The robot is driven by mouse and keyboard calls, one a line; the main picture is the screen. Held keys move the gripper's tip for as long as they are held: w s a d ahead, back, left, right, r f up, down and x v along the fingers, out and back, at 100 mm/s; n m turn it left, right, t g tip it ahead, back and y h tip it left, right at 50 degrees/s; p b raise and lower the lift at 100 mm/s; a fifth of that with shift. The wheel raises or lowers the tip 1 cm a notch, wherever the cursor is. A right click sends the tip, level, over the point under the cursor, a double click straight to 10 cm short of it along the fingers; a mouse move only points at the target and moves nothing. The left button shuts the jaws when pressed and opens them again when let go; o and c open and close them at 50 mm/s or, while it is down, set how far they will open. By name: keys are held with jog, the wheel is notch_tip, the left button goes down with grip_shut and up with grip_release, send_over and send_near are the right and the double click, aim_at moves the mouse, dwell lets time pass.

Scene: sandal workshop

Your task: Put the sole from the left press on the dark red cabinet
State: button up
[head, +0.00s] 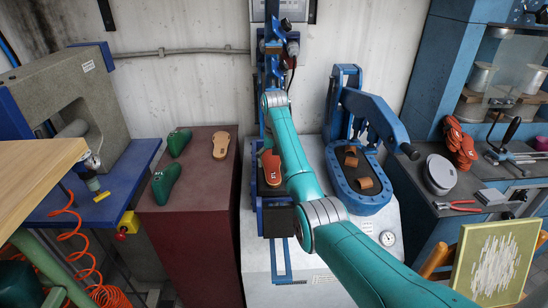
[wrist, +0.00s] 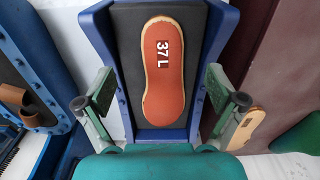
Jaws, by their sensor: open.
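The orange-red sole (head: 272,168) lies flat on the dark pad of the left press (head: 278,222). In the wrist view the sole (wrist: 163,75) is marked "37 L" and has a pale edge. My gripper (wrist: 158,82) is open, its fingers apart on either side of the sole in that view and not closed on it. In the head view my arm covers part of the press, and the fingers cannot be made out clearly. The dark red cabinet (head: 195,235) stands left of the press.
On the cabinet are two green lasts (head: 179,142) (head: 166,185) and a tan sole (head: 221,145). Its front top is clear. The right press (head: 362,196) holds two brown straps. A blue bench (head: 100,185) with a grey machine stands at left.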

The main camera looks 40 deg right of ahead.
aim_at(274, 177)
jog(key=shift+a+f, duration=0.1)
jog(key=shift+f, duration=3)
jog(key=c, duration=1.2)
jog(key=shift+w+r, duration=0.1)
jog(key=shift+w+d+r, duration=0.3)
jog(key=shift+w+r, duration=0.1)
jog(key=shift+r, duration=0.15)
jog(key=shift+w+d+r, duration=0.3)
jog(key=shift+w+r, duration=0.05)
jog(key=shift+r, duration=0.15)
jog(key=shift+f, duration=0.1)
